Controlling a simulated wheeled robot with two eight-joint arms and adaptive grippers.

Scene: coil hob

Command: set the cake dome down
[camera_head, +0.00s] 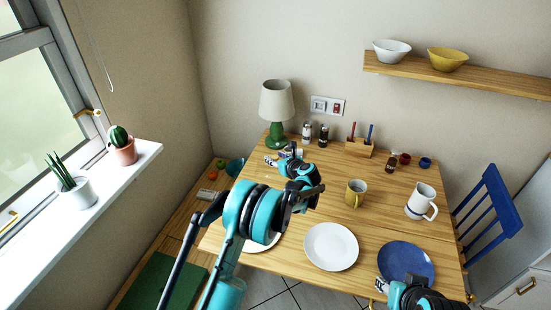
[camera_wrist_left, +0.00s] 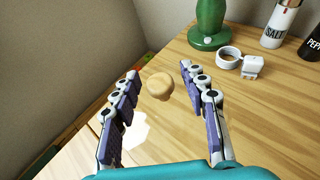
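A pale round wooden knob (camera_wrist_left: 160,86) shows in the left wrist view, between my left gripper's fingers. It looks like the knob of the cake dome; no clear dome wall can be made out. My left gripper (camera_wrist_left: 158,78) is open, with a gap between each finger and the knob. In the head view my left gripper (camera_head: 281,157) is over the table's left part, near the lamp; the knob is hidden there. My right gripper (camera_head: 382,287) is only partly in view at the bottom right, by the blue plate; its finger opening is hidden.
The wooden table (camera_head: 300,208) holds a green lamp (camera_head: 277,105), shakers, a yellow mug (camera_head: 355,193), a white pitcher (camera_head: 421,201), a white plate (camera_head: 331,246) and a blue plate (camera_head: 407,262). Another white plate is partly behind my left arm. The table's middle has bare wood.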

